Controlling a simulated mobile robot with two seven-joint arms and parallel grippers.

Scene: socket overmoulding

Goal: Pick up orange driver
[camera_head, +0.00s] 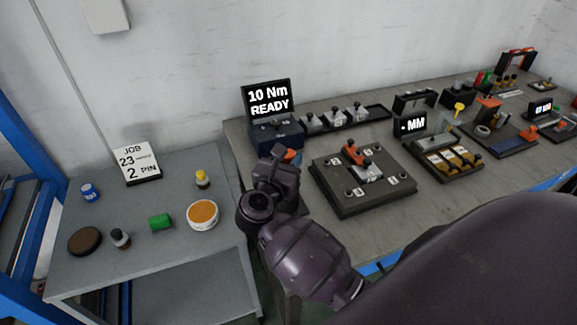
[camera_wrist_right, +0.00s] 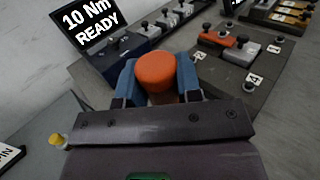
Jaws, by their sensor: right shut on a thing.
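The orange driver (camera_wrist_right: 156,72) shows its round orange top in the right wrist view, between the two blue fingers of my right gripper (camera_wrist_right: 158,85). The fingers are shut on it. In the head view a small part of the orange driver (camera_head: 291,155) shows beside my right gripper (camera_head: 283,160), in front of the dark block of the "10 Nm READY" display (camera_head: 267,101). My wrist hides most of the driver and the fingers there. I cannot tell whether the driver touches the table. My left gripper is in neither view.
A dark fixture plate (camera_head: 345,205) with an orange clamp stands right of the gripper. A black tray (camera_head: 375,112) with several knobbed parts lies behind. The lower grey side table (camera_head: 180,265) at left holds a green cylinder (camera_head: 160,222), an orange-topped tub (camera_head: 202,228) and small bottles.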

